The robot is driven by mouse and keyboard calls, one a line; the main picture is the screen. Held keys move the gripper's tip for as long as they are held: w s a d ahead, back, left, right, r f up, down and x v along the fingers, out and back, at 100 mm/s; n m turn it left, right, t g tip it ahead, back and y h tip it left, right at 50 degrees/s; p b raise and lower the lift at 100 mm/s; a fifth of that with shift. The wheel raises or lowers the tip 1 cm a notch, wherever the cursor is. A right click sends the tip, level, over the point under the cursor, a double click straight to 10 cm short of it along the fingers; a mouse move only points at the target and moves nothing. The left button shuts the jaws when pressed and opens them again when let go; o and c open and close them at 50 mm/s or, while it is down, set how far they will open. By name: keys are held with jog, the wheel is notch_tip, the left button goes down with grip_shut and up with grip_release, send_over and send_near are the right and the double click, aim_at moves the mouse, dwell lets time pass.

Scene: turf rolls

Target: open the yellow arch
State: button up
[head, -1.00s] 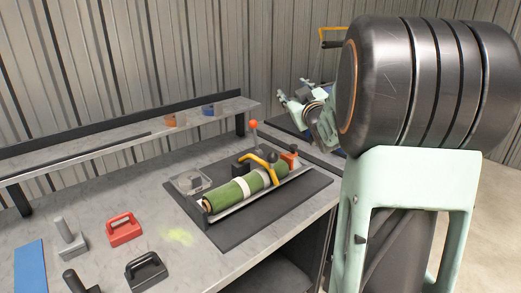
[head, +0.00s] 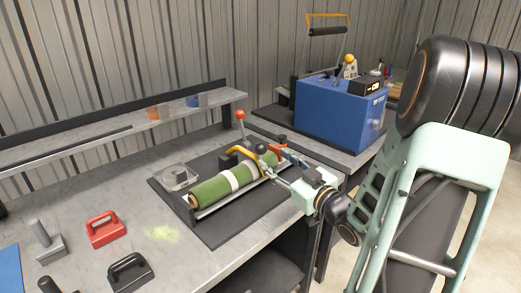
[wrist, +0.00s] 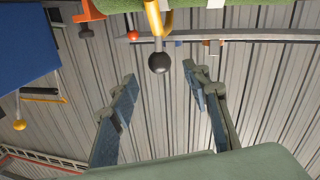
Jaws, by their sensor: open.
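The yellow arch (head: 243,153) stands across the green turf roll (head: 213,188), which lies in a holder on the dark mat (head: 225,228). A black ball knob (head: 261,148) sits at its end. In the wrist view the yellow arch (wrist: 154,18) and black knob (wrist: 159,63) are at top centre, beyond the fingertips. My gripper (head: 279,169) is just right of the arch, close to the knob. Its two fingers (wrist: 161,82) are spread and nothing is between them. Whether a finger touches the arch cannot be told; the two look apart in the wrist view.
A red-ball lever (head: 240,116) and an orange part (head: 279,142) stand close behind the arch. A blue machine (head: 341,112) stands at the back right. Red (head: 105,229) and black (head: 130,271) handled tools lie front left.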

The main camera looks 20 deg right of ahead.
aim_at(265, 152)
jog(key=w, duration=0.5)
jog(key=w+a, duration=0.1)
jog(key=w, duration=0.2)
grip_shut()
